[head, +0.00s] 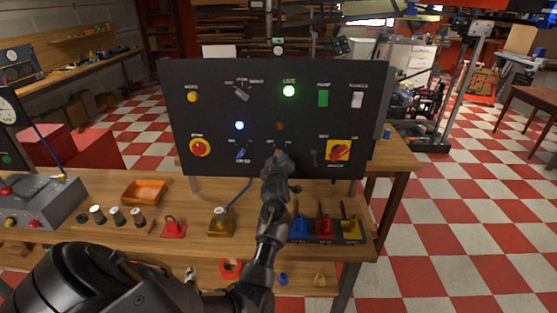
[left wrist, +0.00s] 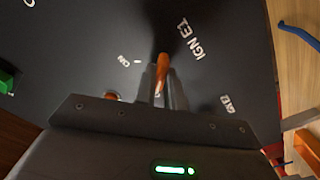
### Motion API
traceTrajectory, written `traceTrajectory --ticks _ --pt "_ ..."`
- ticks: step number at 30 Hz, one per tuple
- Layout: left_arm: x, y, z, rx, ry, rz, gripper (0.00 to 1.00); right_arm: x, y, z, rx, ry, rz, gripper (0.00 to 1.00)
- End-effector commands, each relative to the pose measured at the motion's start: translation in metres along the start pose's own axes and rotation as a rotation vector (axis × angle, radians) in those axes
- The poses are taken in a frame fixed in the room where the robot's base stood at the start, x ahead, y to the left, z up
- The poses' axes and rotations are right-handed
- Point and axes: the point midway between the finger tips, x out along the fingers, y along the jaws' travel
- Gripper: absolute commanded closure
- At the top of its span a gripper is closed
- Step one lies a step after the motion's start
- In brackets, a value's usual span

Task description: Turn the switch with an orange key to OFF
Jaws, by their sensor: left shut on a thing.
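The black upright panel (head: 215,120) stands on the wooden bench in the head view. My left gripper (head: 279,155) reaches its lower middle and hides the switch there. In the left wrist view my left gripper (left wrist: 160,88) is shut on the orange key (left wrist: 162,70), with one finger on each side. The key sticks out above the fingertips, close to the panel marking "IGN E1". A small "ON" mark lies to its left; another marking at lower right is hard to read. The switch body is mostly hidden by the fingers. My right gripper is not in view.
A blue switch (head: 241,155) is left of my gripper and a red knob on a yellow plate (head: 339,151) is right. A dim orange lamp (head: 279,126) is just above. Padlocks and small parts, including a brass block (head: 222,222), stand on the bench below.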

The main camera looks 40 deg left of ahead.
Motion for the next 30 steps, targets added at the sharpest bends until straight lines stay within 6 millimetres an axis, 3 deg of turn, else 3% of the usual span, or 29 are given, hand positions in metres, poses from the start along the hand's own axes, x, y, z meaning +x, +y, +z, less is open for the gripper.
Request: traceTrajectory --ticks 17,18,22,30 --pt "0.0001 0.0001 -0.0004 -0.031 0.001 0.0 1.0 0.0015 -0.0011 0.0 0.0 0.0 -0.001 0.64" --pt "0.0001 0.0001 -0.0004 -0.031 0.001 0.0 0.85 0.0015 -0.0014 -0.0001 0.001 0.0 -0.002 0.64" --pt "0.0001 0.0001 -0.0004 -0.031 0.0 0.0 0.68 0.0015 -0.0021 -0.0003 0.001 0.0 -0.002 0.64" --pt "-0.0003 -0.0001 -0.0001 -0.029 0.0 0.0 0.67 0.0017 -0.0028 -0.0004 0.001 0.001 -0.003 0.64"
